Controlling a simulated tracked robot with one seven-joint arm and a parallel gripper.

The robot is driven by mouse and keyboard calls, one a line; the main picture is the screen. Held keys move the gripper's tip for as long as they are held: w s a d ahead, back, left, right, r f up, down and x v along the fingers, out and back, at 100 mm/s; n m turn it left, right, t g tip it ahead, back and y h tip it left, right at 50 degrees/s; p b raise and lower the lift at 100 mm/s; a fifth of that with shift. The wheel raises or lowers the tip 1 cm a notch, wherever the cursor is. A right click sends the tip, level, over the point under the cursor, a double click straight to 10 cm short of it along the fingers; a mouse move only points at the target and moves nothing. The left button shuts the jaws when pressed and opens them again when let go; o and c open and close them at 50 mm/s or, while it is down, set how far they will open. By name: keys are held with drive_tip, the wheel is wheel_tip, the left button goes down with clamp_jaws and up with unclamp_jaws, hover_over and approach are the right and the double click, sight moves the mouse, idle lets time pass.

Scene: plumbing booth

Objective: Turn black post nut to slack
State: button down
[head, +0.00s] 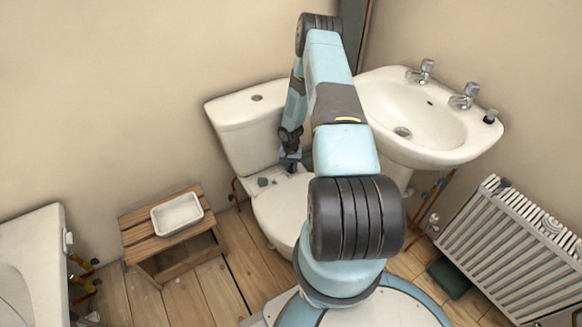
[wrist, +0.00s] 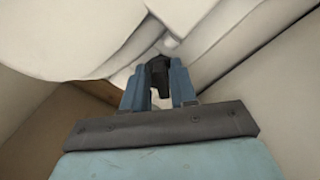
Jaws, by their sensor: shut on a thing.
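The black post nut (wrist: 157,70) shows in the wrist view, between the two blue fingers of my gripper (wrist: 158,82). My gripper is shut on it, with one finger on either side. White toilet surfaces lie just beyond and around it. In the head view my gripper (head: 290,162) is at the back of the toilet bowl (head: 283,210), just in front of the cistern (head: 246,122). The nut itself cannot be made out there. A small dark fitting (head: 263,182) sits at the back of the bowl, left of my gripper.
The washbasin (head: 430,150) with two taps stands right of my arm. A wooden stool (head: 150,238) with a white tray (head: 177,203) is left of the toilet. A radiator (head: 505,250) is at the right. Bare floorboards (head: 200,295) lie between stool and toilet.

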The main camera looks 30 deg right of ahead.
drive_tip(key=n, duration=0.4)
drive_tip(key=shift+s+d, duration=0.15)
drive_tip(key=shift+d, duration=0.1)
drive_tip(key=n, duration=0.4)
drive_tip(key=shift+d+n, duration=0.3)
drive_tip(key=n, duration=0.4)
drive_tip(key=shift+d, duration=0.2)
drive_tip(key=shift+w+d+n, duration=0.1)
drive_tip(key=shift+n, duration=0.9)
drive_tip(key=shift+w+d+n, duration=0.1)
drive_tip(key=shift+n, duration=0.9)
drive_tip(key=c, duration=1.1)
unclamp_jaws()
